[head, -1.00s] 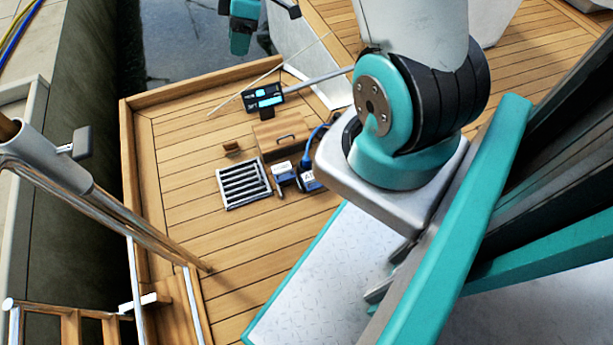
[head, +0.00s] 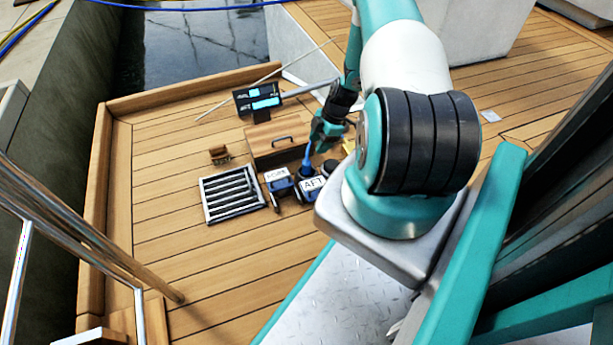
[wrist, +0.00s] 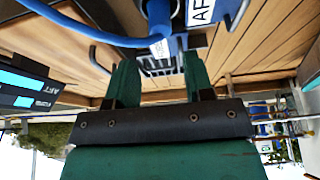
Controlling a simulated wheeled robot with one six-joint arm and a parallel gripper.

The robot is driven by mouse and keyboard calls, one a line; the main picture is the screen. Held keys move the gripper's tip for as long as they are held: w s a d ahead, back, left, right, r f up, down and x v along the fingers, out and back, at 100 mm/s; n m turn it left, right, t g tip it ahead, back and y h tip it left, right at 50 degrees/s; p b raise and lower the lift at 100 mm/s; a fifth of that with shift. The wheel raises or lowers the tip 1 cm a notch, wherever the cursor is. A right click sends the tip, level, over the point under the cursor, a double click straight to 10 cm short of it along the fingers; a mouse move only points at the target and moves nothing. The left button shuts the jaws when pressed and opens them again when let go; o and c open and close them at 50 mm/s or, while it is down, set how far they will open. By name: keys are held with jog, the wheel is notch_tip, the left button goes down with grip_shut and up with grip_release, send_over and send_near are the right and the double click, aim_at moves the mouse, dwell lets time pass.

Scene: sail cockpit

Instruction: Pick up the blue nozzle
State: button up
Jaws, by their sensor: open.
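The blue nozzle (head: 307,160) stands roughly upright at the blue holder labelled AFT (head: 312,184), on the wooden deck. In the wrist view the nozzle (wrist: 158,14) shows at the top, with a blue hose (wrist: 85,33) running off to the left. My gripper (head: 326,136) is just above and beside the nozzle in the head view and hides part of it. In the wrist view my gripper (wrist: 158,78) is open, its two green fingers apart and nothing held between them. The nozzle lies beyond the fingertips. I cannot tell whether they touch it.
A second labelled holder (head: 278,180) stands left of the AFT one. A wooden box (head: 272,145), a display (head: 258,98) on a post, a small brown block (head: 219,155) and a dark grate (head: 232,193) are close by. The deck to the left is clear.

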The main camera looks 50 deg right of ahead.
aim_at(306, 165)
jog(key=b+x, duration=0.7)
jog(key=x, duration=0.4)
jog(key=shift+r, duration=0.15)
jog(key=c, duration=0.8)
jog(key=shift+r, duration=0.15)
